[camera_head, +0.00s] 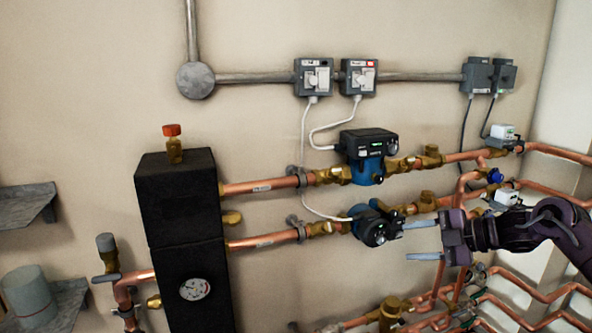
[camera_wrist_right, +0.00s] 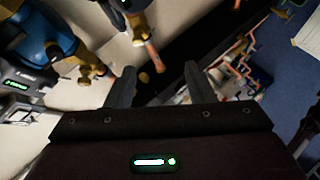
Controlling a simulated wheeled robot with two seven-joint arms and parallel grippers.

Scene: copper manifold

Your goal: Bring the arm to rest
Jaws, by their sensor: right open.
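My right gripper (camera_head: 423,241) reaches in from the right in the head view. Its two fingers are apart, with nothing between them. The fingers point left, toward the lower pump (camera_head: 372,226); the upper finger shows close to the pump, and I cannot tell whether they touch. In the wrist view my right gripper (camera_wrist_right: 158,95) also shows spread, empty fingers. The upper blue and black pump (camera_head: 366,155) is above it on the wall. My left gripper is not in view.
Copper pipes (camera_head: 265,186) run from a black insulated box (camera_head: 180,200) across the wall. Several more pipes (camera_head: 530,315) lie below and right of my gripper. Switch boxes (camera_head: 313,77) with hanging cables are above. Grey shelves (camera_head: 22,207) stand at left.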

